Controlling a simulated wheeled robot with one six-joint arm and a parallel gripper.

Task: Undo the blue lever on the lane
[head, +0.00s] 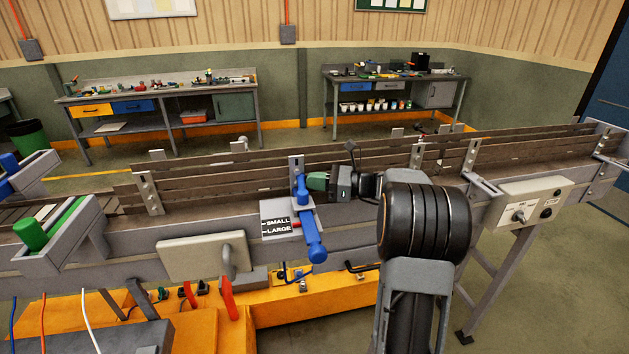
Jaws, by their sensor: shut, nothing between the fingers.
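The blue lever (310,228) is mounted on the near side rail of the lane (225,182). Its upper part stands at a bracket and its thick handle end hangs down and toward me. A plate (278,225) marked SMALL and LARGE sits just left of it, with a small red pointer near the LARGE line. My gripper (312,181) is shut and empty, at the right of the lever's upper part and pointing left. It is very close to the lever; I cannot tell whether they touch. My arm hides part of the lane on the right.
A control box (522,205) with a switch is on the rail at right. A beige plate (203,256) and a red handle (228,299) are at lower left. An orange beam (325,307) runs below. Workbenches stand behind.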

